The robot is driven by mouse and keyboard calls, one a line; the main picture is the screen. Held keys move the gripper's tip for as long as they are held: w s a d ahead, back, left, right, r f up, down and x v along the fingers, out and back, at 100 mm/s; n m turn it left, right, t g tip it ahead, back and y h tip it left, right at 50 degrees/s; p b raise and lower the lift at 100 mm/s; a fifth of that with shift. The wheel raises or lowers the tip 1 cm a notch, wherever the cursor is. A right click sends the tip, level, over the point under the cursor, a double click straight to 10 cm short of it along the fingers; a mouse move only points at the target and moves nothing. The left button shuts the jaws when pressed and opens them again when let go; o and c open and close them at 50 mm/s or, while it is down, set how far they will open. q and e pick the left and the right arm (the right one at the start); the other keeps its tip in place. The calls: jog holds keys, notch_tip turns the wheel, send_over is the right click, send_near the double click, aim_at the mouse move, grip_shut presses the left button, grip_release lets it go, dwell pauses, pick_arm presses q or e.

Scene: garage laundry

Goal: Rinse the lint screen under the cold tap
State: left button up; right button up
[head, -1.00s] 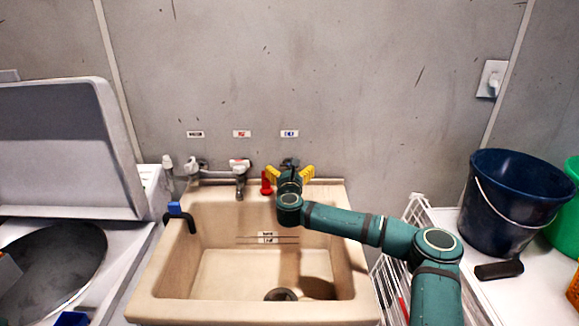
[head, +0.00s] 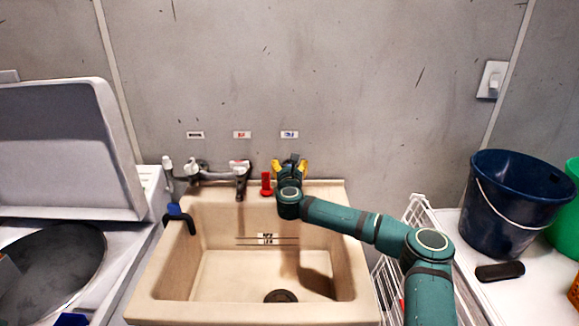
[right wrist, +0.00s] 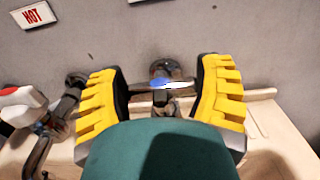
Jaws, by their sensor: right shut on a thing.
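My right gripper (head: 290,168) is at the back wall of the beige sink (head: 150,307), at the tap below the blue-marked label. My own green wrist hides the lower part of that tap and the contact. I cannot make out a lint screen in either view. My left gripper is not in view.
A red-marked hot tap (head: 240,172) stands left of the gripper, with a small red object (head: 266,184) between. A dark hook with a blue part (head: 175,212) is on the sink's left rim. A dark blue bucket (head: 510,200) stands right. The basin is clear around its drain (head: 281,296).

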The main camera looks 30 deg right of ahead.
jog(key=shift+f, duration=0.1)
jog(key=n+t+y+b, duration=0.1)
jog(key=n+y+b, duration=0.1)
jog(key=y, duration=0.2)
jog(key=shift+f+n+b, duration=0.15)
jog(key=shift+n+b, duration=0.2)
jog(key=shift+n, duration=0.05)
jog(key=shift+n+t+y+b, duration=0.4)
jog(key=shift+n+y+b, duration=0.7)
jog(key=shift+y, duration=1)
jog(key=o, duration=1.2)
jog(key=shift+s+r, duration=0.1)
jog(key=shift+r, duration=0.1)
jog(key=shift+c, duration=0.2)
jog(key=s, duration=1.2)
jog(key=shift+d, duration=0.15)
